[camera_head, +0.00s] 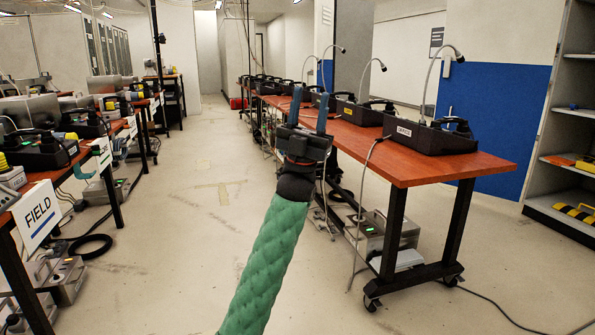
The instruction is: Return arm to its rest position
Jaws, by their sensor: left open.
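My left arm comes up from the bottom middle in a green padded sleeve. Its left gripper (309,108) is open, with two blue-grey fingers pointing up and apart. Nothing shows between the fingers. In the picture the gripper overlaps the left edge of the right-hand table (420,165); I cannot tell how far it is from the table. On that table stands a row of black paging phones (430,137) with gooseneck microphones. My right gripper is not in view.
Another row of tables along the left holds more equipment and a FIELD sign (38,215). Grey boxes (388,232) and cables lie under the right table. Shelves (565,130) stand at the far right. The pale floor (190,230) between the rows is clear.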

